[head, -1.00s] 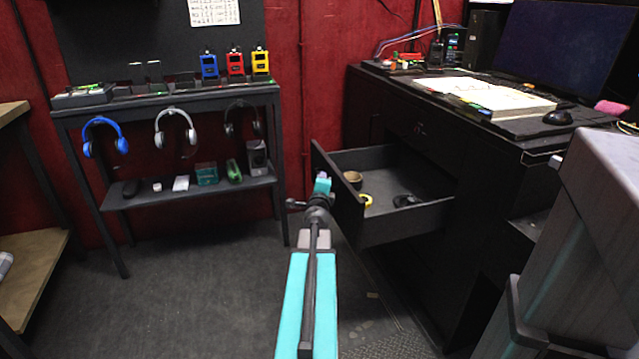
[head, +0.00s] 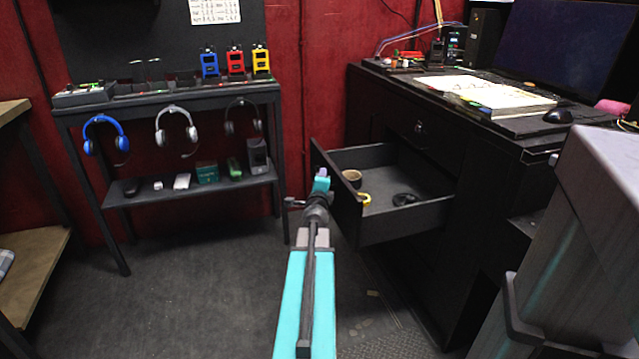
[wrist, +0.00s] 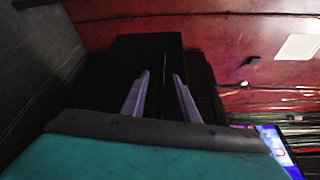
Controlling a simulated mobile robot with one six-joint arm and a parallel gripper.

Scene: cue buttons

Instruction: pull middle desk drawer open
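The black desk (head: 480,170) stands at the right in the head view. A drawer (head: 405,225) below its top drawer is pulled far out. My gripper (head: 321,180) is at the outer side of the drawer's front panel (head: 340,190), at the end of my teal arm. In the wrist view the two pale fingers of my gripper (wrist: 162,76) stand apart, with the dark panel (wrist: 150,55) ahead of them. I see no handle between them. Whether the fingers touch the panel is hidden.
The drawer holds a brown cup (head: 352,177), a yellow ring (head: 364,199) and a dark object (head: 404,199). A closed upper drawer (head: 415,130) sits above. A shelf with headphones (head: 175,130) stands left. A grey bin (head: 580,240) stands at front right.

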